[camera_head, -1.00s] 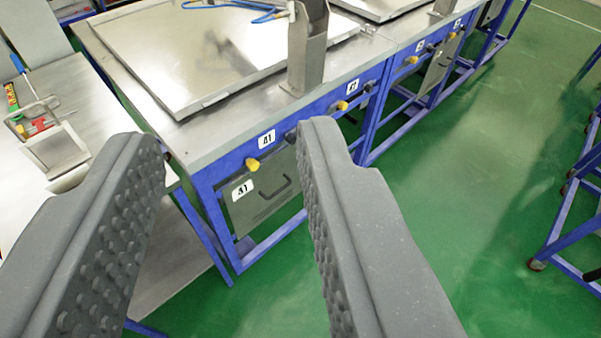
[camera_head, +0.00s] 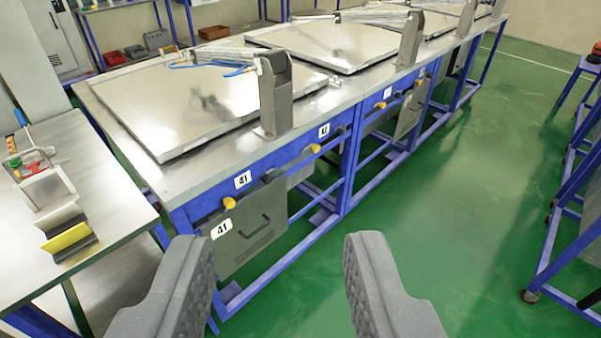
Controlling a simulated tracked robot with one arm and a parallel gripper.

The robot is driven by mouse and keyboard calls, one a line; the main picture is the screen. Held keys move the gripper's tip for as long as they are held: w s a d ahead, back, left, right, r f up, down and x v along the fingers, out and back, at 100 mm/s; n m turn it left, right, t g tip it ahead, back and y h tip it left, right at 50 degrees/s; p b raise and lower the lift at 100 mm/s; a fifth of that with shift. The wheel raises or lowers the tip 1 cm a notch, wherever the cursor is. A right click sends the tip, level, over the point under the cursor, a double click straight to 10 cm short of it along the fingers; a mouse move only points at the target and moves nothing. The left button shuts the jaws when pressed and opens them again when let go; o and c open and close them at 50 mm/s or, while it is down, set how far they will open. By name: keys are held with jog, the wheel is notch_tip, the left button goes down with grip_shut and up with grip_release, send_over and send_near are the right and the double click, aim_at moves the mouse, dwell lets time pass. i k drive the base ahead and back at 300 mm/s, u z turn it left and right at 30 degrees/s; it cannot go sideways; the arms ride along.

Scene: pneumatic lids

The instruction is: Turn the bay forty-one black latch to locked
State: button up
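The bay marked 41 is on the near end of the blue-framed bench, with a white 41 label (camera_head: 242,180) on its front rail. A yellow knob (camera_head: 229,203) sits to the lower left of that label. A small dark shape that looks like the black latch (camera_head: 271,176) is to its right, above the grey door; its turn position is too small to tell. The grey door (camera_head: 248,232) below has a black handle and its own 41 plate. My gripper (camera_head: 278,243) is open and empty, with its fingers in front of and apart from the bench.
A flat metal lid (camera_head: 200,100) and an upright metal post (camera_head: 274,95) are on the bench top. A side table (camera_head: 110,170) with tools stands at left. Another blue frame (camera_head: 570,200) stands at right. Green floor (camera_head: 440,220) between is clear.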

aim_at(265, 178)
jog(key=z, duration=0.2)
jog(key=i, duration=1.4)
jog(key=u, duration=0.45)
